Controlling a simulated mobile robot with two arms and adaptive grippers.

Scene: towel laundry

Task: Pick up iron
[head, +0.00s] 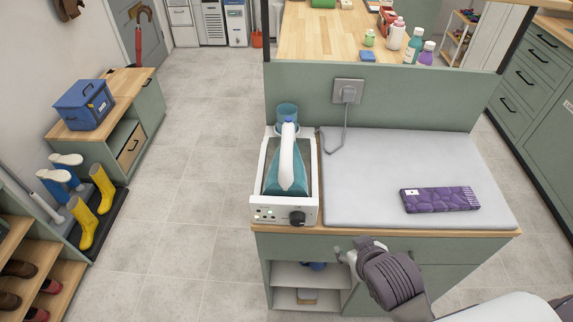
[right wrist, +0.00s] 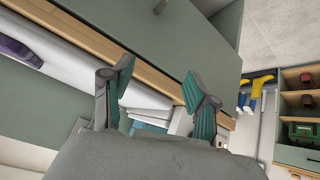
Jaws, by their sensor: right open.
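The iron (head: 287,170), with a white handle and a teal body, sits in a white station (head: 255,185) at the left end of the counter. The station has a black knob and small lights at its front. My right gripper (head: 350,249) is in front of the counter's front edge, to the right of the station and apart from the iron. In the right wrist view, its two teal-padded fingers (right wrist: 162,92) are spread with nothing held. White and teal parts, seemingly of the station and iron, show behind the fingers. My left gripper is not in view.
A grey ironing pad (head: 375,165) covers the rest of the counter, with a folded purple towel (head: 440,199) on it. A green panel with a socket (head: 348,92) and a plugged cord stands behind. Open shelves (head: 300,275) are below.

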